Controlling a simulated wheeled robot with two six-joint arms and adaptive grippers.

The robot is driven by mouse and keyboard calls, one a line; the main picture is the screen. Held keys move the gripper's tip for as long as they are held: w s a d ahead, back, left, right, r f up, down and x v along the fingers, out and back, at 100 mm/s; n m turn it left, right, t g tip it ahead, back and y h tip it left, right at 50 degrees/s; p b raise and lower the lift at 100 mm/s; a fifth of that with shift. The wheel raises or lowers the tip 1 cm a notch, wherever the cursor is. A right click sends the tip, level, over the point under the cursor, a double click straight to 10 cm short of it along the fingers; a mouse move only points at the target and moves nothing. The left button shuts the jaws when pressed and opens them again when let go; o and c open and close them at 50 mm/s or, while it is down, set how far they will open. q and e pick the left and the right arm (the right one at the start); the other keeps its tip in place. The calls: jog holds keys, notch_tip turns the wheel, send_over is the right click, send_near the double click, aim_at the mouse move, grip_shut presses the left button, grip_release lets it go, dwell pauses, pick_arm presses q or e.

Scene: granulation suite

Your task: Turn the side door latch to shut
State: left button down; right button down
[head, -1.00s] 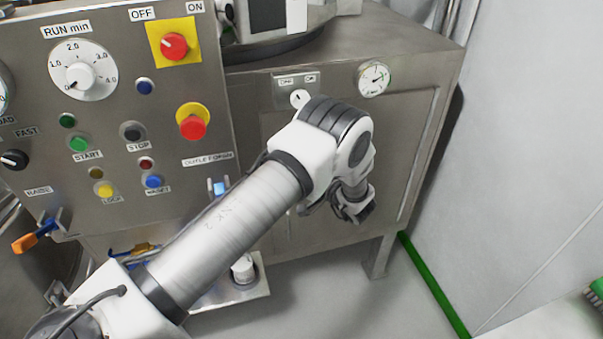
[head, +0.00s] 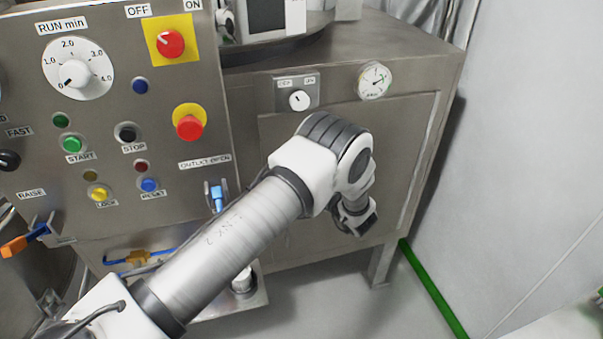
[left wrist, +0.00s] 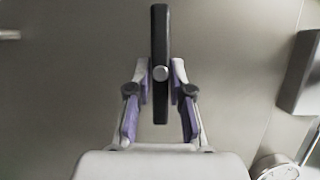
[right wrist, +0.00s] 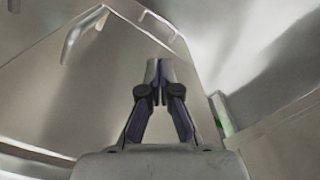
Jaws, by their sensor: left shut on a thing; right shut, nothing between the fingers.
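The side door latch (left wrist: 160,35) is a black bar with a round silver knob at its middle, upright in the left wrist view. My left gripper (left wrist: 161,82) has one finger on each side of the bar and is shut on it near the knob. In the head view my left gripper (head: 356,218) is low against the steel cabinet door (head: 400,140); the latch is hidden or too small to make out there. My right gripper (right wrist: 159,80) is shut and empty in front of blurred steel surfaces.
A control panel (head: 110,120) with knobs and buttons stands to the left. A switch box (head: 297,93) and a gauge (head: 374,80) are above the door. A bent metal rod (right wrist: 75,45) shows in the right wrist view. Open floor (head: 340,300) lies below the cabinet.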

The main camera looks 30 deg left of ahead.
pick_arm(q)
jog(key=c, duration=1.1)
grip_release()
jog(key=shift+o, duration=0.2)
jog(key=v, duration=1.2)
